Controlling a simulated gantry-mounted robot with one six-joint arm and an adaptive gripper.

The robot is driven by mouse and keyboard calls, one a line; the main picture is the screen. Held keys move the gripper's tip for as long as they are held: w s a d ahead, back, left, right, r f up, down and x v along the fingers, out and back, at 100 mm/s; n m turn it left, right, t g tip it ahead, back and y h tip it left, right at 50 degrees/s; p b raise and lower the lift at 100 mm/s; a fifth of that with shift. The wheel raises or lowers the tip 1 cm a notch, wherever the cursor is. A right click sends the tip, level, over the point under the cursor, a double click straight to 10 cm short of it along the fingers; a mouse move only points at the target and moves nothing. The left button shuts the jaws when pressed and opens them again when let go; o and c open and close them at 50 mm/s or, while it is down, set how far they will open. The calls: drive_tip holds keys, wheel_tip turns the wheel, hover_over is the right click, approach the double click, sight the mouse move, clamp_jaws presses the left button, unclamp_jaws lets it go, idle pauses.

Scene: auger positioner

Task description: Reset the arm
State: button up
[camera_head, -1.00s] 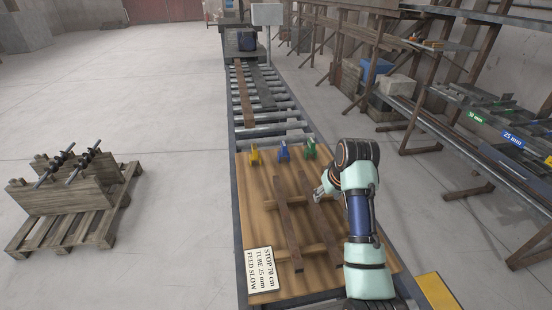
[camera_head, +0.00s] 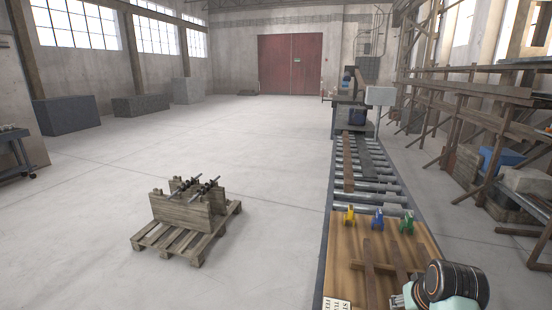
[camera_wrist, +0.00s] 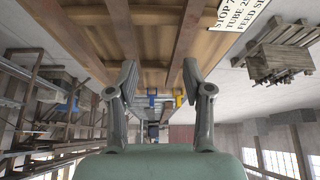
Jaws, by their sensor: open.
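My gripper (camera_wrist: 158,75) is open and empty in the wrist view, its two fingers spread apart. In the head view my gripper (camera_head: 400,300) shows only in part at the lower right, over the wooden board (camera_head: 342,254) at the near end of the roller line. Dark wooden bars lie on the board, one of them a long bar (camera_head: 369,275). Yellow (camera_head: 349,215), blue (camera_head: 377,219) and green (camera_head: 406,222) clamp-like pieces stand along the board's far edge. The sign (camera_wrist: 232,12) is partly cut off in the head view.
A pallet (camera_head: 200,245) with wooden blocks and dark augers stands on the floor to the left. A roller conveyor (camera_head: 367,180) leads to a machine (camera_head: 350,110). Racks (camera_head: 470,110) line the right side. The floor on the left is largely clear.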

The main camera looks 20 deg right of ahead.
drive_tip(key=w+a+r+n+t, duration=0.2)
drive_tip(key=w+a+t, duration=0.2)
drive_tip(key=w+a, duration=0.8)
drive_tip(key=a+r+n+t, duration=0.2)
drive_tip(key=a+r, duration=0.1)
drive_tip(key=a, duration=0.7)
drive_tip(key=a+r+n+t, duration=0.1)
drive_tip(key=a+r+t, duration=0.15)
drive_tip(key=a, duration=0.85)
drive_tip(key=s+a+r+n+t+y, duration=0.1)
drive_tip(key=s+a+r+t+y, duration=0.15)
drive_tip(key=a, duration=0.45)
drive_tip(key=s+a+r+n+t+y, duration=0.1)
drive_tip(key=s+a+r+t, duration=0.2)
drive_tip(key=a, duration=0.4)
drive_tip(key=s+f+g+p, duration=0.2)
drive_tip(key=s+f+g, duration=0.4)
drive_tip(key=s+f, duration=0.4)
wheel_tip(320, 180, up, 21)
drive_tip(key=d+p, duration=0.1)
drive_tip(key=p, duration=1.8)
drive_tip(key=shift+s+f, duration=0.15)
